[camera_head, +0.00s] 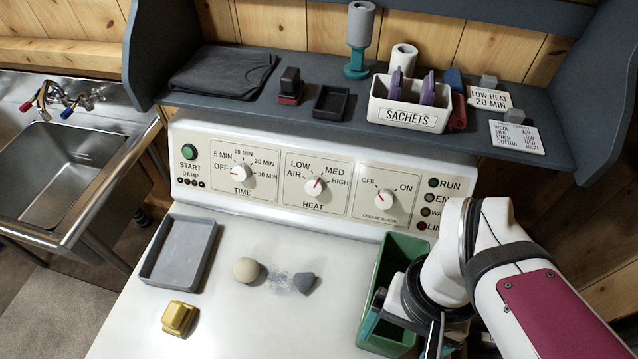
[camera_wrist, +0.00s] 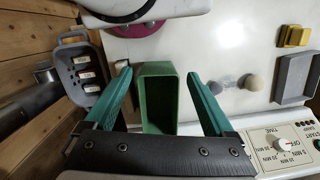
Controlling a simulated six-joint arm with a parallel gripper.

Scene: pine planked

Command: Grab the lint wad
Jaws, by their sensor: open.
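A small grey-blue lump (camera_head: 304,283), which looks like the lint wad, lies on the white dryer top beside a faint patch of grey fuzz (camera_head: 279,280). It also shows in the wrist view (camera_wrist: 215,87), right of my gripper. My gripper (camera_wrist: 158,74) is open and empty, with teal fingers. In the wrist view a green bin (camera_wrist: 158,72) shows between the fingers. In the head view my gripper is over or beside this bin, to the right of the lump and apart from it. My wrist hides part of the bin.
A beige ball (camera_head: 246,270) lies left of the lump. A yellow block (camera_head: 179,318) and a grey tray (camera_head: 178,250) are further left. The control panel (camera_head: 300,187) and a loaded shelf (camera_head: 230,107) stand behind. A grey caddy (camera_wrist: 80,72) shows in the wrist view.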

